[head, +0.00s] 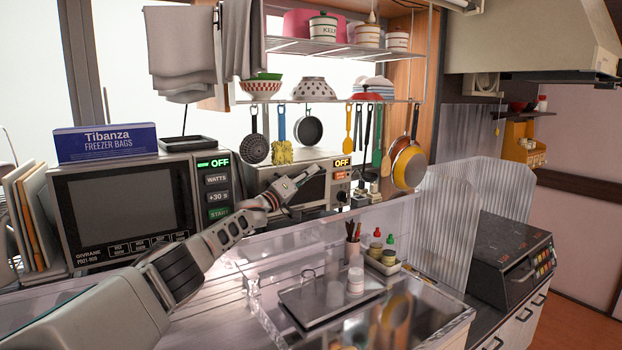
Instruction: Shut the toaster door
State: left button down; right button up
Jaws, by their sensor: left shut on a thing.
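The toaster (342,184) is the silver oven-like box in the middle of the head view, on the back shelf, with an orange "OFF" display and knobs on its right side. Its door (316,187) is the dark glass front, partly hidden behind my left gripper. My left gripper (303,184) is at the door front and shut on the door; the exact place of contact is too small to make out. I cannot tell how far the door stands open. My right gripper is not in view.
A microwave (120,208) with a freezer-bag box (106,143) on top stands left of the toaster. Pans and utensils hang above it from a rack (330,101). A sink (440,318) with a tray and small bottles lies in front. A black cooker (510,260) stands right.

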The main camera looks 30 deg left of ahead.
pick_arm(q)
jog(key=shift+w+a+r, duration=0.15)
jog(key=shift+a, duration=0.2)
dwell(0.3)
jog(key=c, duration=2.1)
grip_release()
jog(key=shift+v, duration=6.05)
